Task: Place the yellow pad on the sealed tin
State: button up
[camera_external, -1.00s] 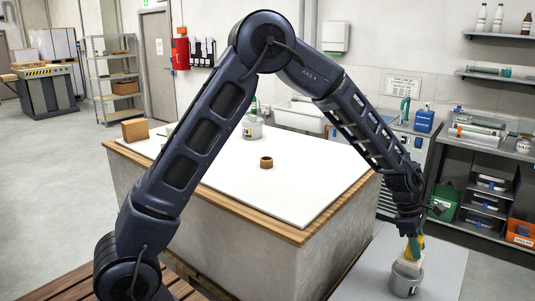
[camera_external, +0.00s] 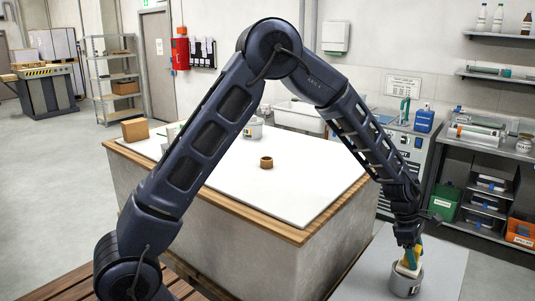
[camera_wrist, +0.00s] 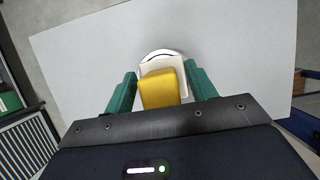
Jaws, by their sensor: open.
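The yellow pad (camera_wrist: 159,89) lies between the two green fingers of my gripper (camera_wrist: 161,86) in the wrist view. The fingers are apart, with gaps on both sides of the pad. A pale block (camera_wrist: 163,64) shows at the pad's far edge. The grey sealed tin (camera_external: 404,282) stands upright on a light grey surface in the external view. My gripper is low, right above the tin, and the pale piece and yellow pad are at the tin's top. The fingers partly hide the pad, and its exact contact with the tin is hard to see.
The light grey surface (camera_external: 365,280) around the tin is clear. A large white-topped table (camera_external: 310,175) stands to the left, with a brown ring (camera_external: 266,162) and a grey can (camera_external: 252,130) on it. Shelves with boxes stand at the right wall.

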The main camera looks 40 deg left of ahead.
jog(key=v, duration=1.2)
jog(key=s+a+r+m+t, duration=0.1)
jog(key=s+a+r+m, duration=0.35)
jog(key=a+r, duration=0.7)
jog(key=s+a+r+m+t+y, duration=0.1)
jog(key=s+a+r+m, duration=0.2)
jog(key=a, duration=0.4)
jog(key=s+a+r+m+t+y, duration=0.1)
jog(key=s+a+r+m, duration=0.1)
jog(key=s+a, duration=0.4)
jog(key=s+a+m+t+y, duration=0.1)
jog(key=s+a+m, duration=0.7)
jog(key=s+a, duration=0.9)
jog(key=s+y, duration=0.1)
jog(key=s, duration=0.2)
jog(key=shift+s+r+t, duration=0.3)
jog(key=shift+r, duration=0.1)
